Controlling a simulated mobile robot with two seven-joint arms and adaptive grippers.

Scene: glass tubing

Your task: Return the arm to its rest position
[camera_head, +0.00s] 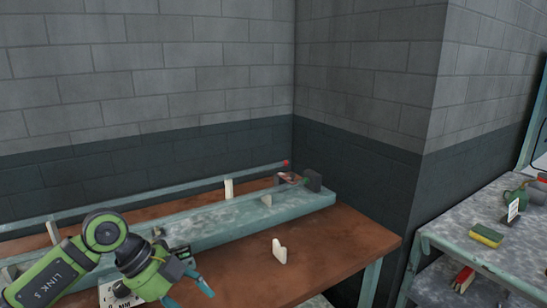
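My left arm comes in at the lower left, and its gripper (189,296) is over the brown bench (340,257). Its two teal fingertips look spread apart, with nothing visible between them. The lower finger is partly cut off by the frame's bottom edge. My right arm and gripper are out of view. A long thin tube (150,202) with a red end runs along the back of the bench, beside the pale uprights.
A mottled teal beam (230,217) with a dark block (313,180) lies along the bench. A cream bracket (279,252) stands on the bench front. A side table (460,232) at right holds a yellow-green sponge (487,236). A wall corner separates the tables.

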